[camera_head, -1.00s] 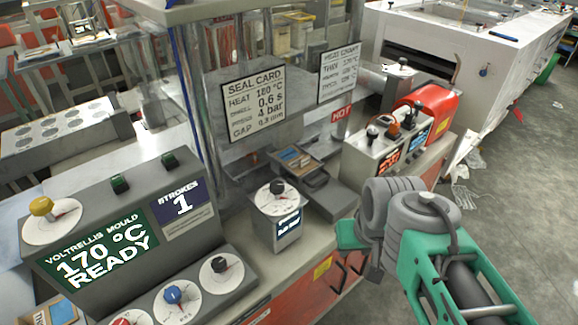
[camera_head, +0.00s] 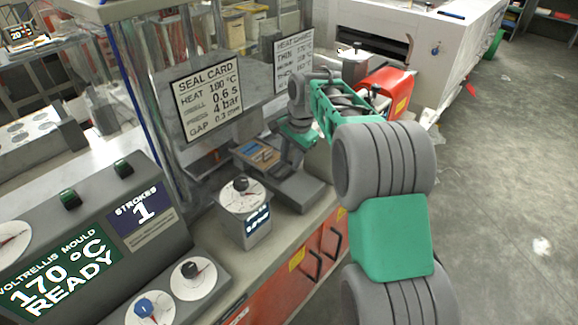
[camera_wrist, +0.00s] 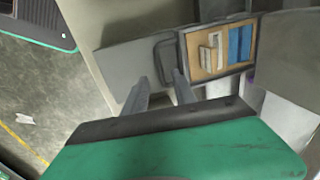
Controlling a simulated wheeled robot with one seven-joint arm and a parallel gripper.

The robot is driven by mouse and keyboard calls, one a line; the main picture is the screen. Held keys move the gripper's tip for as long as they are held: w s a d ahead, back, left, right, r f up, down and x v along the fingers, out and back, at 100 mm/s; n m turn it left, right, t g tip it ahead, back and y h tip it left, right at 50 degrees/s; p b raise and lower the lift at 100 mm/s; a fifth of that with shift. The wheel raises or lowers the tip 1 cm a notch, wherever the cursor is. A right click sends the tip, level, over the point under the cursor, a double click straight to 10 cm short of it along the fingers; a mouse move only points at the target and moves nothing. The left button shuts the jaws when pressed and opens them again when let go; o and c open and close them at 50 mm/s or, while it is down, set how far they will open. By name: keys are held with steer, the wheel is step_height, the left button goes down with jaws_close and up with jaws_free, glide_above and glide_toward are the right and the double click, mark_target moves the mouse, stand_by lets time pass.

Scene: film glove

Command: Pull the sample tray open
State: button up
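The sample tray (camera_head: 258,155) is low on the bench behind the dial box, with brown and blue pieces in it. In the wrist view, the tray (camera_wrist: 206,74) shows a tan insert with a pale piece and blue pieces, and a grey loop handle (camera_wrist: 166,42) stands on the plate beside it. My gripper (camera_wrist: 161,76) is open, its two grey fingers apart and pointing at the handle's near end. Whether they touch it I cannot tell. In the head view, my gripper (camera_head: 292,136) is partly hidden by my wrist, close to the tray's right side.
A dial box (camera_head: 243,212) stands in front of the tray. The seal card (camera_head: 208,98) is on the clear guard above. A red machine (camera_head: 388,90) is behind my arm. Open floor (camera_head: 490,190) lies to the right.

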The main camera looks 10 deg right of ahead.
mark_target(288, 171)
steer(key=f, duration=0.4)
steer(key=shift+w+a, duration=0.2)
steer(key=shift+w, duration=0.2)
steer(key=shift+c, duration=0.5)
jaws_close()
stand_by(0.5)
